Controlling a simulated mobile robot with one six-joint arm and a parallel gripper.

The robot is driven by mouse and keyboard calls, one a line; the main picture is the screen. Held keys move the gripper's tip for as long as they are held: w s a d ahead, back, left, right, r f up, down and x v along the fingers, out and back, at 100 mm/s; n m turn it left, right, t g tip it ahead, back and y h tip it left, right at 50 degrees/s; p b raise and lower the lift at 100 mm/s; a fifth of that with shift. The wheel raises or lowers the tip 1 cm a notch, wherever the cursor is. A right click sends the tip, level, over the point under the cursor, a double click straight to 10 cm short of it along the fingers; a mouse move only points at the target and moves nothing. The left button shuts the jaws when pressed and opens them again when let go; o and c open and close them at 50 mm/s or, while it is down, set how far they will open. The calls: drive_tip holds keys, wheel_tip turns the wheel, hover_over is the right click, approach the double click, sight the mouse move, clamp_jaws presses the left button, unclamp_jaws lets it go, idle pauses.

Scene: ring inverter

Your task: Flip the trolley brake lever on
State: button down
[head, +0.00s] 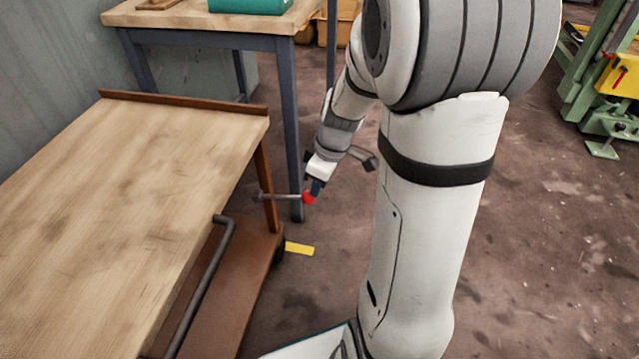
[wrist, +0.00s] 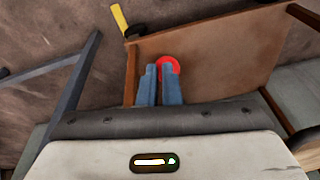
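The trolley brake lever (head: 281,196) is a thin grey rod by the trolley's far right corner. It lies roughly level in the head view, pointing right, with a red knob (head: 308,198) at its free end. My gripper (head: 315,187) is right at the knob, with its fingers pointing down. In the wrist view the knob (wrist: 169,64) shows at the fingertips, mostly behind the right finger. The blue fingers (wrist: 160,75) are almost together with only a thin gap, and the knob is not between them. Whether they touch it is unclear. The rod is hidden in the wrist view.
The trolley has a wooden top (head: 110,200), a brown lower shelf (head: 235,290) and a bent grey handle (head: 205,275). A workbench (head: 185,15) stands behind, its blue-grey leg close to my gripper. A yellow strip (head: 300,249) lies by the wheel.

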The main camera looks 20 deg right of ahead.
drive_tip(key=shift+s+f, duration=0.4)
drive_tip(key=shift+f, duration=0.05)
wheel_tip(320, 180, up, 6)
drive_tip(key=w+f+p, duration=0.1)
drive_tip(key=p, duration=0.3)
drive_tip(key=s+d+r+p, duration=0.1)
drive_tip(key=s+d+r, duration=0.2)
drive_tip(key=d, duration=0.5)
drive_tip(key=shift+s+r+p, duration=0.2)
drive_tip(key=shift+s+p, duration=0.1)
drive_tip(key=shift+s, duration=0.25)
drive_tip(key=shift+r, duration=0.1)
drive_tip(key=s+a+r+m+p, duration=0.3)
drive_tip(key=a+r+p, duration=0.1)
drive_tip(key=r+p, duration=0.5)
drive_tip(key=s+a+r+m+t+h+p, duration=0.1)
drive_tip(key=s+a+r+m+p, duration=0.2)
drive_tip(key=r+p, duration=0.6)
drive_tip(key=s+a+r+m+h+p, duration=0.1)
drive_tip(key=s+a+r+m+p, duration=0.2)
drive_tip(key=r, duration=1.3)
drive_tip(key=a+p, duration=0.2)
drive_tip(key=p, duration=0.3)
drive_tip(key=shift+r+p, duration=0.35)
drive_tip(key=shift+p, duration=0.05)
